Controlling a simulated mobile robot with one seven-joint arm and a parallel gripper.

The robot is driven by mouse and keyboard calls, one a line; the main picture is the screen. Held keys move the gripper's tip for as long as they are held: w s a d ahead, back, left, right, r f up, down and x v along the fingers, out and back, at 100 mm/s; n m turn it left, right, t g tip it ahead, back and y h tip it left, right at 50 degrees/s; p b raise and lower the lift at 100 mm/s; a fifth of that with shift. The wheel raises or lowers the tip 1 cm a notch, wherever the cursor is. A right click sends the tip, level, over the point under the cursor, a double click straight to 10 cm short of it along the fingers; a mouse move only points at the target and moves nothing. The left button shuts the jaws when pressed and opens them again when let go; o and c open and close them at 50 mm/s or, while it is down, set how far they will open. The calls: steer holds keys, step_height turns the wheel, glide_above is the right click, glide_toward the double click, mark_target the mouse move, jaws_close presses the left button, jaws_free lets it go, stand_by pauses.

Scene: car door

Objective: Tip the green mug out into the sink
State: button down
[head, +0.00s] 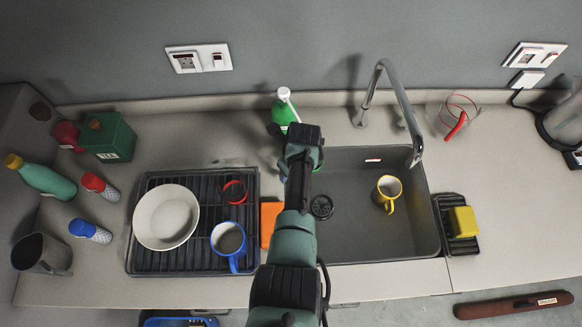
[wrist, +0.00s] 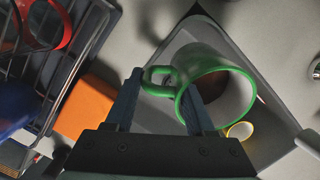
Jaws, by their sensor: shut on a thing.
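The green mug (wrist: 197,62) shows in the wrist view, with its handle between the two fingers of my gripper (wrist: 160,86). My gripper is shut on the mug at the handle. Its mouth is turned toward the wrist camera, and something brown shows inside; I cannot tell how full it is. The grey sink (head: 365,235) is in the head view, and part of its basin shows beyond the mug in the wrist view.
A yellow mug (head: 388,192) stands in the sink's right half, beneath a tall faucet (head: 402,100). A green bottle (head: 284,108) stands behind my arm. Left of the sink are an orange sponge (head: 269,222) and a rack with a white bowl (head: 165,217) and a blue mug (head: 229,240).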

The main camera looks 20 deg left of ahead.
steer(key=s+d+t+y, duration=0.2)
steer(key=d+t+y, duration=0.1)
steer(key=shift+s+d+f+y, duration=0.1)
steer(key=shift+s+f+y, duration=0.2)
steer(key=shift+f, duration=0.1)
stand_by(0.6)
steer(key=shift+f+t+y+b, duration=0.6)
steer(key=shift+t+y+b, duration=0.3)
steer(key=shift+b, duration=1.8)
steer(key=shift+r+y+b, duration=0.2)
steer(key=shift+y+b, duration=0.2)
steer(key=shift+b, duration=0.7)
steer(key=shift+r, duration=0.15)
steer(key=shift+t+y, duration=0.4)
steer(key=shift+t, duration=0.1)
steer(key=shift+s+d+f+t+y+b, duration=0.15)
steer(key=shift+f+t+y+b, duration=0.35)
steer(key=shift+b, duration=1.3)
steer(key=shift+s+d+r+t+y+b, duration=0.35)
steer(key=shift+t+y+b, duration=0.55)
steer(key=shift+b, duration=1)
steer(key=shift+d+r+t+y+b, duration=0.1)
steer(key=shift+r+t+y+b, duration=0.5)
steer(key=shift+y+b, duration=0.9)
